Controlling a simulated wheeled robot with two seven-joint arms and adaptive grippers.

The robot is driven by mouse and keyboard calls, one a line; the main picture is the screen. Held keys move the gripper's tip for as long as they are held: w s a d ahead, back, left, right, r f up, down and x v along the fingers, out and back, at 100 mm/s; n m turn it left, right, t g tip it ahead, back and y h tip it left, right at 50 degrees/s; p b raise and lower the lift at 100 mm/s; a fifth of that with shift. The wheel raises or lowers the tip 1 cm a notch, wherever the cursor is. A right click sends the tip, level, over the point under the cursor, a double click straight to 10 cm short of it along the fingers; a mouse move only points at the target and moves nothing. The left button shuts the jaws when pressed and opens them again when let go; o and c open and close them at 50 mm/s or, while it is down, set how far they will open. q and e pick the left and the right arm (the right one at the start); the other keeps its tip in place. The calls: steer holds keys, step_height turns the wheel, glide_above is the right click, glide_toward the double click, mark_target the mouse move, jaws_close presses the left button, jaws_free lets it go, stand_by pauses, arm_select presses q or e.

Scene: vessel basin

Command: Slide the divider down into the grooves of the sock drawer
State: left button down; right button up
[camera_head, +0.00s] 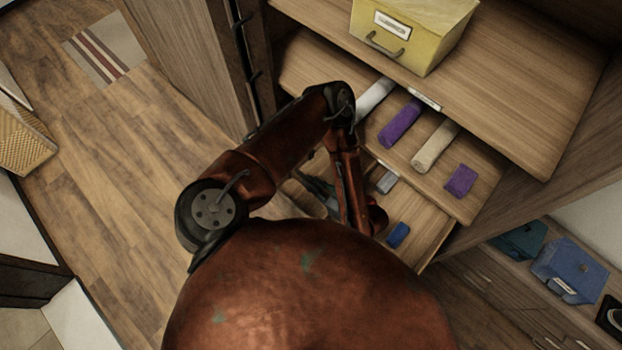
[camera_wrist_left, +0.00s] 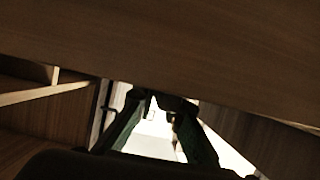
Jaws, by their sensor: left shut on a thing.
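My left gripper (camera_head: 322,196) is low beside the open drawers, largely hidden behind my own arm. In the left wrist view its dark green fingers (camera_wrist_left: 160,105) are angled together, shut on what I take to be the divider. The divider cannot be made out clearly in either view. A drawer with rolled white, purple and beige socks (camera_head: 432,146) is pulled out, its bare wooden edge (camera_head: 465,212) showing. Below it, a lower open drawer (camera_head: 430,232) holds a blue rolled item (camera_head: 398,235). I cannot tell whether the divider touches any groove. My right gripper is out of view.
A wooden surface (camera_head: 510,110) juts out above the sock drawer and carries a yellow box (camera_head: 410,35). Wooden board (camera_wrist_left: 160,45) fills the top of the wrist view, close to the fingers. Blue boxes (camera_head: 568,270) stand at lower right.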

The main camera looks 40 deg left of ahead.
mark_target(328, 196)
arm_select(q)
steer(key=shift+f+b, duration=0.55)
steer(key=shift+f, duration=0.5)
steer(key=c, duration=1.9)
jaws_free()
steer(key=shift+c, duration=0.2)
steer(key=v, duration=1.2)
steer(key=shift+f, duration=0.1)
